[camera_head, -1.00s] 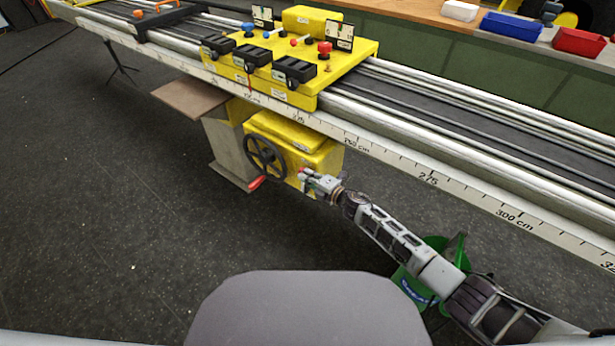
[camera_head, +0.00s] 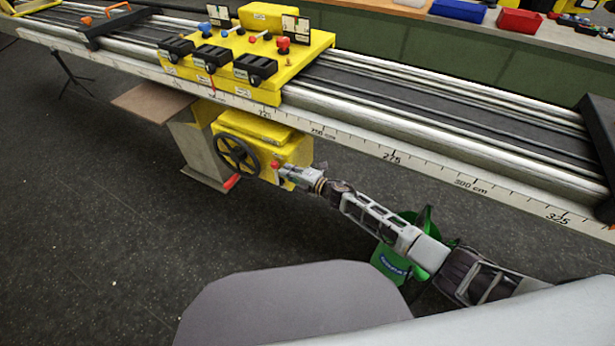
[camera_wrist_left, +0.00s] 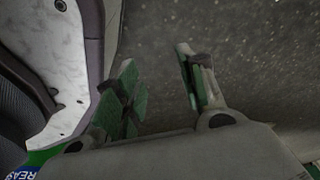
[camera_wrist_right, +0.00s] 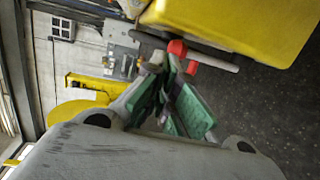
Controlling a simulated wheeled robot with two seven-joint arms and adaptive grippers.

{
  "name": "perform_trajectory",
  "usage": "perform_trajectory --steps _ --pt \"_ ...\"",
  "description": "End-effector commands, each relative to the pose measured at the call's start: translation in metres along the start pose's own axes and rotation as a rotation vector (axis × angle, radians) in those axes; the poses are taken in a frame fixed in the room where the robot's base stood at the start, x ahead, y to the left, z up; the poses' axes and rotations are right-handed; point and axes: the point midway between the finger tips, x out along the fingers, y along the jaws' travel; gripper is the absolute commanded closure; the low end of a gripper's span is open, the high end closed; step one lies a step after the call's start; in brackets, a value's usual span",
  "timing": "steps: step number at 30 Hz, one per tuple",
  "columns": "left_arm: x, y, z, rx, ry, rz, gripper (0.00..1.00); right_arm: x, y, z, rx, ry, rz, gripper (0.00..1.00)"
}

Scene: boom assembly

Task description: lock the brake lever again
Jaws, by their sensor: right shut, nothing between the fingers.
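The yellow brake box (camera_head: 293,152) hangs under the rail, with a black handwheel (camera_head: 236,155) on its front. A red knob (camera_head: 276,164), apparently the brake lever's, shows at the box's right part. My right gripper (camera_head: 282,171) is right beside this knob, its fingers together and empty. In the right wrist view, the red knob (camera_wrist_right: 177,48) and a grey rod lie just beyond the closed fingertips (camera_wrist_right: 170,72). Whether they touch is unclear, and so is the lever's exact position. My left gripper (camera_wrist_left: 160,85) is open and empty above the dark floor, outside the head view.
The long rail (camera_head: 420,160) with its cm scale runs above the box. A yellow control carriage (camera_head: 295,62) sits on it. A red-tipped handle (camera_head: 232,181) sticks out below the handwheel. The floor at left is open.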

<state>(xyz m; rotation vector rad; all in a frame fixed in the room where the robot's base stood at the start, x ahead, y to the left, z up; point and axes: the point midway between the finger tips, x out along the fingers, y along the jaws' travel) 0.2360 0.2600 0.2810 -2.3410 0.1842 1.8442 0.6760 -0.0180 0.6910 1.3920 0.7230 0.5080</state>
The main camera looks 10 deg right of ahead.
Motion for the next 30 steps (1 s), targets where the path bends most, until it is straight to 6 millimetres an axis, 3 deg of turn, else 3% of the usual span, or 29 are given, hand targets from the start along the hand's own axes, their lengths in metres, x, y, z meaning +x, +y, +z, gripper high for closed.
perform_trajectory --steps 21,30 --pt "-0.001 -0.01 0.028 0.01 -0.021 -0.011 0.6 -0.072 0.017 0.0 0.0 0.0 -0.002 1.0" --pt "0.001 -0.013 0.036 0.012 -0.032 -0.013 0.6 -0.09 0.021 0.0 0.0 -0.001 0.0 1.0"
